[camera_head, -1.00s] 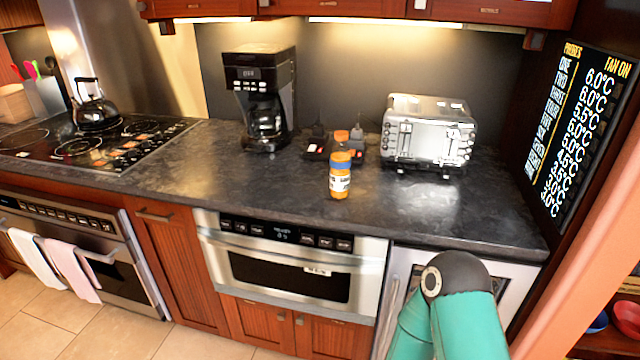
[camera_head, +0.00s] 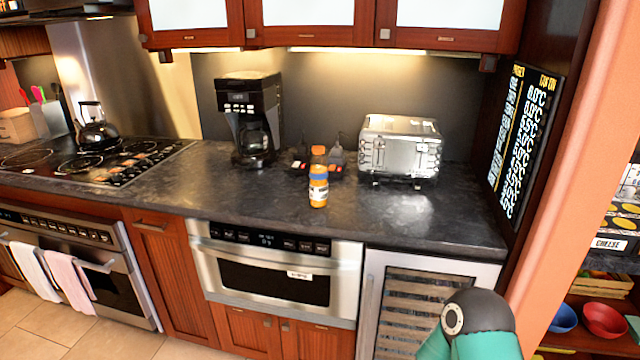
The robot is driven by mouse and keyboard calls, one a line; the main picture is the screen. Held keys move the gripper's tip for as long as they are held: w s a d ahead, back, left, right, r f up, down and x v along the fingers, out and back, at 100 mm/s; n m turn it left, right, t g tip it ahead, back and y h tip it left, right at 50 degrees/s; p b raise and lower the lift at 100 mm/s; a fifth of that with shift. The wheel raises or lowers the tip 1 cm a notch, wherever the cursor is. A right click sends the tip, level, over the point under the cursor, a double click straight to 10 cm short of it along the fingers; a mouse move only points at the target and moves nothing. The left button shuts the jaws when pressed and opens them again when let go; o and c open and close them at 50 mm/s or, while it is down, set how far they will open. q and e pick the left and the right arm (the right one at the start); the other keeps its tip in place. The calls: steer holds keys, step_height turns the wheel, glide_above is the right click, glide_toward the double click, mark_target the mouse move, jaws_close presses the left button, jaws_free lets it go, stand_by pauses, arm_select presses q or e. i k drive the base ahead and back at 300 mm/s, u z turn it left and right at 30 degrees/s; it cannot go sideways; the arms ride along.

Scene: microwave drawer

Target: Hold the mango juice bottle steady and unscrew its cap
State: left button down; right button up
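The mango juice bottle (camera_head: 318,186) stands upright on the dark countertop (camera_head: 260,205). It is orange with a blue and white label, and its orange cap (camera_head: 318,151) is on top. Nothing touches the bottle. My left gripper is not in view. A green and black link of one of my arms shows at the bottom right, well away from the bottle, but no gripper fingers show.
A coffee maker (camera_head: 250,118) stands left of the bottle and a silver toaster (camera_head: 399,148) right of it. Small dark items (camera_head: 335,157) sit just behind. The counter in front is clear. A microwave drawer (camera_head: 275,272) is below, and a wall (camera_head: 570,150) rises at the right.

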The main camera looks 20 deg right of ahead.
mark_target(318, 167)
steer(key=z, duration=0.05)
steer(key=i, duration=0.9)
steer(key=u, duration=0.2)
steer(key=k, duration=0.85)
steer(key=z, duration=0.15)
steer(key=i, duration=0.85)
steer(key=u, duration=0.05)
